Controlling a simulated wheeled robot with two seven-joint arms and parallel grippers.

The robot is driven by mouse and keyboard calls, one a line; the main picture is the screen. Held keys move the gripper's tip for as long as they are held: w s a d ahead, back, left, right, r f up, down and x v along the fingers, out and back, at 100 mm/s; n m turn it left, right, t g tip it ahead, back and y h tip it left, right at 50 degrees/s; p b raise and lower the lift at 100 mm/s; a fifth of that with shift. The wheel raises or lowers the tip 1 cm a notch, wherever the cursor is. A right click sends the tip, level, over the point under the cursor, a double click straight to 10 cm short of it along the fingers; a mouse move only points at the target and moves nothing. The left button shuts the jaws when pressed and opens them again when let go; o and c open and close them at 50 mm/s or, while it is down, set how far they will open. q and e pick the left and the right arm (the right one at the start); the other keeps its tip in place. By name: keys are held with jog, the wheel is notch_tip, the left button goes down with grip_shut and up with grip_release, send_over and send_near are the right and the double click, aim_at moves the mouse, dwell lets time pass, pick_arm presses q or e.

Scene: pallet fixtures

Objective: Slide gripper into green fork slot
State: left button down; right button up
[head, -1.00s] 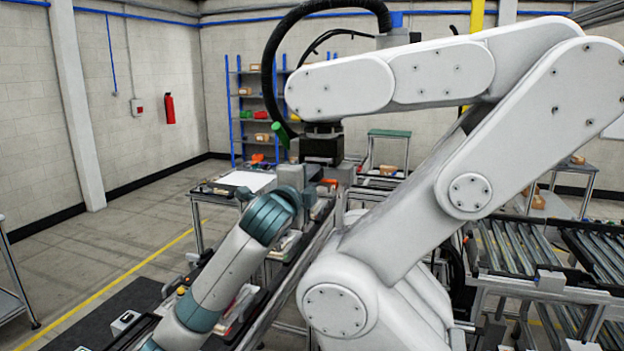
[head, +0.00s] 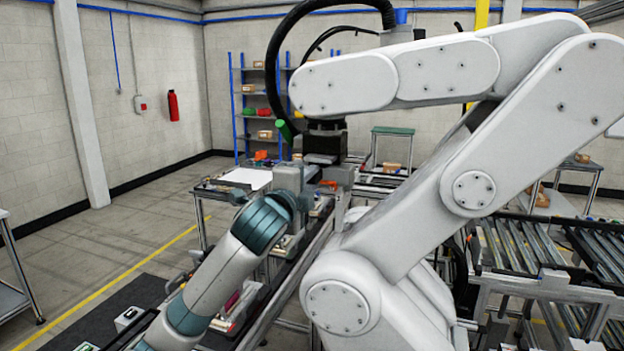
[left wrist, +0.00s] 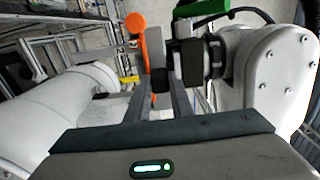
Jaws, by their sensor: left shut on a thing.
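My left gripper (head: 306,178) is at the end of the grey and teal arm, at the line of fixtures below the white robot arm's black tool (head: 325,142). In the left wrist view its two grey fingers (left wrist: 160,103) reach forward, close together. It is shut on a dark part (left wrist: 160,80), mostly hidden between the fingers. An orange piece (left wrist: 152,42) stands just beyond the fingertips; an orange piece also shows in the head view (head: 328,183). A green cylinder (head: 285,130) sits beside the black tool. My right gripper is not in view.
The large white robot arm (head: 420,85) fills the right half and stands close to my gripper. A roller conveyor (head: 530,250) is at the right. A blue shelf (head: 232,110) stands at the back.

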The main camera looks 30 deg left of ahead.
pick_arm(q)
jog(key=shift+v, duration=2.45)
jog(key=shift+r, duration=0.15)
jog(key=shift+r, duration=0.2)
